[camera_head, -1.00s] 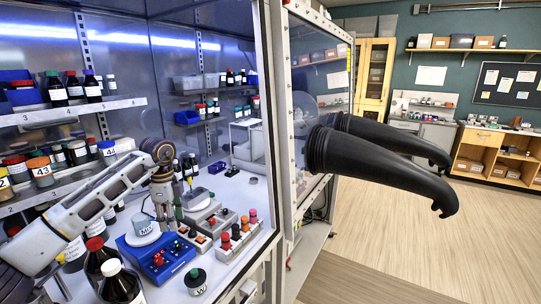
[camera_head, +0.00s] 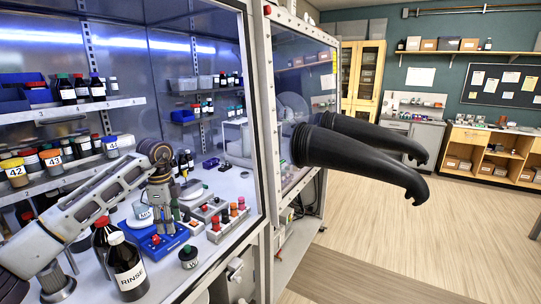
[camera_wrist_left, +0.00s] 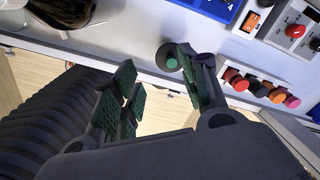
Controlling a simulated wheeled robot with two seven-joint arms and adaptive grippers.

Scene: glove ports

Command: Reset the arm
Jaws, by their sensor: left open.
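My left arm comes in from the left, low across the cabinet. My right gripper is in neither view.
A dark bottle labelled RINSE (camera_head: 127,270) and another dark bottle (camera_head: 103,238) stand near my left forearm. Button boxes (camera_head: 222,222) stand right of the gripper. Shelves with jars line the cabinet. Black gloves (camera_head: 360,150) stick out at the right, above open floor.

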